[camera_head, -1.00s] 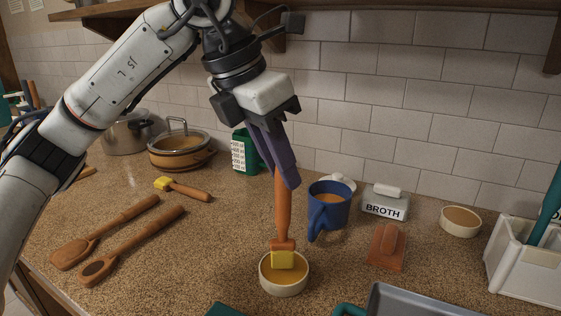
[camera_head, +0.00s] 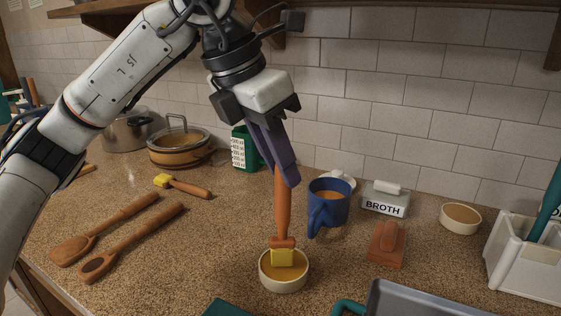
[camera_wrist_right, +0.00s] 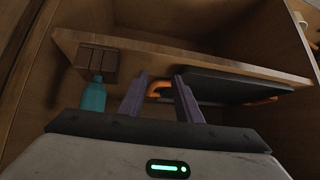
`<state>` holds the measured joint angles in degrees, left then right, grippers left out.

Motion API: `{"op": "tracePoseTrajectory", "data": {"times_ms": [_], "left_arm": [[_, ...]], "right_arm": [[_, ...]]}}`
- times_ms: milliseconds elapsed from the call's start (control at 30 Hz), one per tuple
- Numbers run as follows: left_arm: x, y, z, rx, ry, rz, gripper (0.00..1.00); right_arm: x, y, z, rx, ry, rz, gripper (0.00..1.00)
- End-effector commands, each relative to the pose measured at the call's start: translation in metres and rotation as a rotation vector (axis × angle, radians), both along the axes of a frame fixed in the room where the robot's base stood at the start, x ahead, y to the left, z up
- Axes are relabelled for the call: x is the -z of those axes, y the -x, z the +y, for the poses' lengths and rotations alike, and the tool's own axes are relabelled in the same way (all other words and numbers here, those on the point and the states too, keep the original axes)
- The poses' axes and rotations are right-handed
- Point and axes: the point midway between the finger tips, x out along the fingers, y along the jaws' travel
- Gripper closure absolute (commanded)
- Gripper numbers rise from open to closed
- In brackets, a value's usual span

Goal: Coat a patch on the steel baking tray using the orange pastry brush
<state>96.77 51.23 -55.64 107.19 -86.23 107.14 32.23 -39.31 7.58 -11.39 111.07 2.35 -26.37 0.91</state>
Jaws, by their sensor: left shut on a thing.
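My left gripper (camera_head: 286,183) is shut on the handle of the orange pastry brush (camera_head: 283,212), which it holds upright, bristles down. The yellow bristles (camera_head: 283,257) are inside a small cream bowl (camera_head: 284,285) of amber liquid; how deep they dip is hard to tell. The steel baking tray (camera_head: 430,303) shows only partly at the bottom edge, right of the bowl, with a teal handle. My right gripper (camera_wrist_right: 160,82) shows in the right wrist view, fingers apart with nothing between them, facing a wooden cabinet shelf.
A blue mug (camera_head: 329,203) stands close right of the brush. Wooden spoons (camera_head: 130,240) and another brush (camera_head: 184,188) lie left.

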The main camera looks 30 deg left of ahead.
Motion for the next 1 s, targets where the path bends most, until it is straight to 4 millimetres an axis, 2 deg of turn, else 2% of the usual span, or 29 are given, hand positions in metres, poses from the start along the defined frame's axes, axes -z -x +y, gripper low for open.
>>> {"op": "tracePoseTrajectory", "data": {"times_ms": [1000], "left_arm": [[0.0076,0.0001,-0.0001,0.0,0.0,0.001,1.0]], "right_arm": [[0.0058,0.0005,-0.0001,0.001,0.0,0.001,0.69]]}}
